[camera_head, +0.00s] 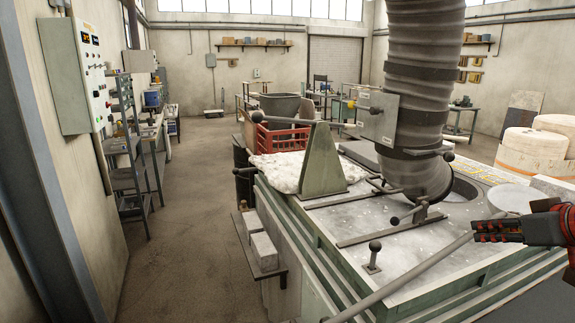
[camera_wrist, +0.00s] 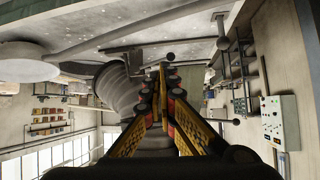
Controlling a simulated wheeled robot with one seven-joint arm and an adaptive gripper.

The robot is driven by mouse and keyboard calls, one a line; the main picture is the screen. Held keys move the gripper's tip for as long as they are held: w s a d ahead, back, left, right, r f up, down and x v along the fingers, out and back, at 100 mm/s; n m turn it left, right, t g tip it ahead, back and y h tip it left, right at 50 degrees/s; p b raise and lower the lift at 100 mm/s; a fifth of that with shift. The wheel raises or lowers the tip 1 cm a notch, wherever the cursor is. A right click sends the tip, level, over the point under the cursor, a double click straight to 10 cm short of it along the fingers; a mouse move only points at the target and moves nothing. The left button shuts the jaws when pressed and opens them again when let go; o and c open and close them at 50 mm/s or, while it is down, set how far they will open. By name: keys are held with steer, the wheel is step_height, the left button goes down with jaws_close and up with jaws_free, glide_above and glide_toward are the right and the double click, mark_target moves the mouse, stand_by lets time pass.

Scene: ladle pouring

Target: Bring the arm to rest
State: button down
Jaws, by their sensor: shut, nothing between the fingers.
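My gripper (camera_head: 480,231) is at the right edge of the head view, red and black, pointing left above the front right part of the furnace top (camera_head: 385,245). Its fingers are shut with nothing between them. In the wrist view my gripper (camera_wrist: 162,72) shows its yellow and black fingers closed together at the middle. That view is upside down, with the furnace top (camera_wrist: 130,22) along the upper edge. A long grey bar (camera_head: 405,275) runs below and left of the gripper in the head view. Contact between them cannot be told.
A large ribbed duct (camera_head: 420,60) comes down beyond the gripper onto the furnace. A grey wedge-shaped stand (camera_head: 322,165) and small ball-ended levers (camera_head: 373,255) rise from the furnace top. A control cabinet (camera_head: 75,75) hangs on the left wall. The floor (camera_head: 180,220) left of the furnace is clear.

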steer(key=s+a+f+m+g+h, duration=0.1)
steer(key=s+a+f+m+g, duration=0.15)
steer(key=s+f+m, duration=0.4)
steer(key=s+a+f+m+g+h, duration=0.15)
steer(key=s+a+f, duration=0.25)
steer(key=f, duration=0.5)
steer(key=s+a+f+n, duration=0.2)
steer(key=s+a, duration=0.3)
steer(key=a, duration=0.3)
steer(key=s+a+f+n+g, duration=0.1)
steer(key=s+a+n, duration=0.3)
steer(key=a, duration=0.5)
steer(key=shift+s+f, duration=0.55)
steer(key=shift+f, duration=0.15)
